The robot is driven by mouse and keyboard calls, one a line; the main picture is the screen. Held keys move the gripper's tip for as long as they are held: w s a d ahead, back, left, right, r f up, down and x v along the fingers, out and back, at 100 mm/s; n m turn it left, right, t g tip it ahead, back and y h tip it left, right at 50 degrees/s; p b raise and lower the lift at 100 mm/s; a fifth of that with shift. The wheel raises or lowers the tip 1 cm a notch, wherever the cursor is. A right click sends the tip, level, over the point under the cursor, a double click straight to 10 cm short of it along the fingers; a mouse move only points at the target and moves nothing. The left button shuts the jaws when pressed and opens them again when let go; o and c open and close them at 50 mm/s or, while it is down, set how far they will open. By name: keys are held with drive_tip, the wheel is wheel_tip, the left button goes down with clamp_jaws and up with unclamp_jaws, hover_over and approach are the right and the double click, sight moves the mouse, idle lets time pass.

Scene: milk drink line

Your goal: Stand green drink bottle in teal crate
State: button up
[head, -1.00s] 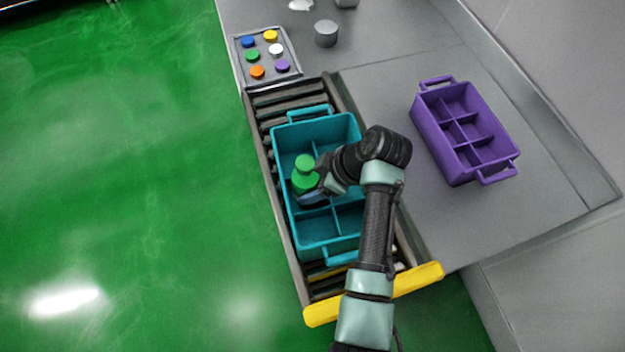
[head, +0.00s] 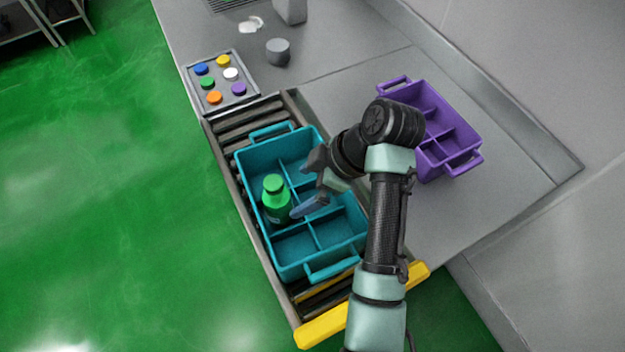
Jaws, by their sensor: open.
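The green drink bottle (head: 276,203) stands upright in the teal crate (head: 300,268), in the middle compartment of its left column. The crate sits on the roller conveyor and has several compartments; the others that I can see look empty. My gripper (head: 303,212) is over the crate, just to the right of the bottle, and points toward it. Its jaws are open, and a gap shows between the bottle and the finger I see. The arm hides part of the crate's right side.
A purple crate (head: 471,147) with empty compartments stands on the grey worktop to the right, partly behind my arm. A panel of coloured buttons (head: 238,104) and a grey cylinder (head: 278,52) are beyond the conveyor. A yellow bar (head: 325,329) closes the conveyor's near end.

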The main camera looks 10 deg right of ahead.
drive_tip(key=shift+v, duration=1.55)
drive_tip(key=w+a+r+m+t+h, duration=0.15)
drive_tip(key=w+r+t, duration=0.3)
drive_tip(key=r, duration=0.55)
drive_tip(key=w+a+r+m+t+h, duration=0.1)
drive_tip(key=w+r+m+t, duration=0.3)
drive_tip(key=r, duration=0.6)
drive_tip(key=w+a+r+m+t+h, duration=0.1)
drive_tip(key=w+r+m+t, duration=0.15)
drive_tip(key=r+t, duration=0.55)
drive_tip(key=s+r+m+t, duration=0.2)
drive_tip(key=s+r, duration=0.3)
drive_tip(key=r, duration=0.3)
drive_tip(key=s+a+r+m+t+h, duration=0.1)
drive_tip(key=s+r+t, duration=0.3)
drive_tip(key=r, duration=0.5)
drive_tip(key=s+a+r+m+t+h, duration=0.1)
drive_tip(key=s+r+m+t, duration=0.2)
drive_tip(key=s+r, duration=0.3)
wheel_tip(320, 180, up, 3)
drive_tip(key=shift+s+r, duration=0.15)
drive_tip(key=shift+s, duration=0.2)
drive_tip(key=shift+a, duration=0.15)
drive_tip(key=shift+c, duration=0.3)
